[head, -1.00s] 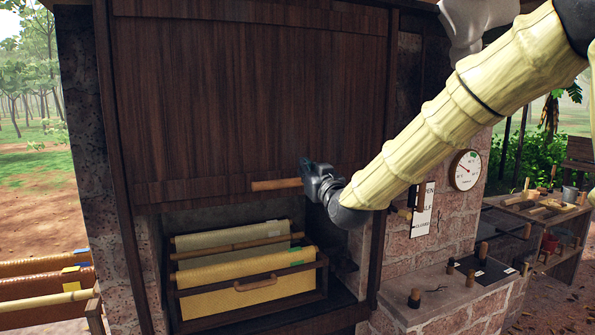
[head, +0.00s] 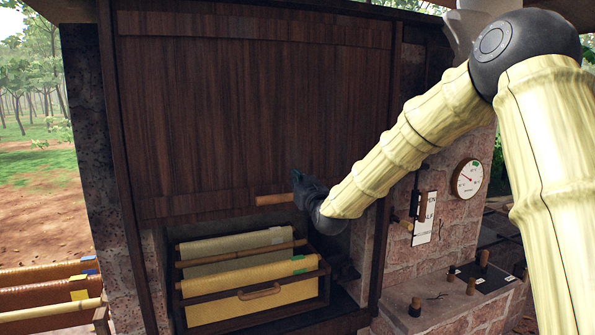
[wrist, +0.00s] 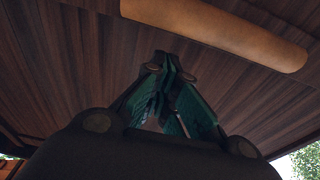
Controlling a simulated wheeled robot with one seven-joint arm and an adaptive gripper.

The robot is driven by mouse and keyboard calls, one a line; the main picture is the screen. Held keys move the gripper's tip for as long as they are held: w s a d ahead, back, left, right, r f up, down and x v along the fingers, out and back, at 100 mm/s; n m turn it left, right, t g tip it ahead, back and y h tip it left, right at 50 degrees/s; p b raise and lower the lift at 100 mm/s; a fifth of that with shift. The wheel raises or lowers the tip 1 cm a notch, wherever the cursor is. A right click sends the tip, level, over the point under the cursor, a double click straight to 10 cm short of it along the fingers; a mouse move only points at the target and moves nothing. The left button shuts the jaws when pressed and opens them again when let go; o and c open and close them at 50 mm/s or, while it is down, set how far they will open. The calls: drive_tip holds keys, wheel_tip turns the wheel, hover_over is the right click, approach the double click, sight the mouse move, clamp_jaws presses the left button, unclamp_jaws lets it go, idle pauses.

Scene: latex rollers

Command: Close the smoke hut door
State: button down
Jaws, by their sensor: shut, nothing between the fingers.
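The smoke hut door (head: 250,110) is a dark wooden panel set upright in a frame between brick walls. Its lower edge hangs above an opening, so the lower part of the hut is uncovered. A light wooden bar handle (head: 274,200) is fixed near its bottom edge. My gripper (head: 297,180) is shut and empty at the right end of the handle in the head view. In the wrist view the closed fingers (wrist: 165,75) point toward the door panel, below the handle (wrist: 220,30) in the picture. Whether they touch the door cannot be told.
A rack (head: 250,318) with yellow and grey sheets stands in the opening under the door. A gauge (head: 467,180) and a white sign (head: 424,218) are on the brick wall at right. A brick ledge with pegs (head: 415,307) juts out below them.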

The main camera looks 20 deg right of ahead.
drive_tip(key=shift+s+f+p, duration=0.2)
drive_tip(key=shift+f+p, duration=0.15)
drive_tip(key=shift+f, duration=0.6)
drive_tip(key=shift+f, duration=0.1)
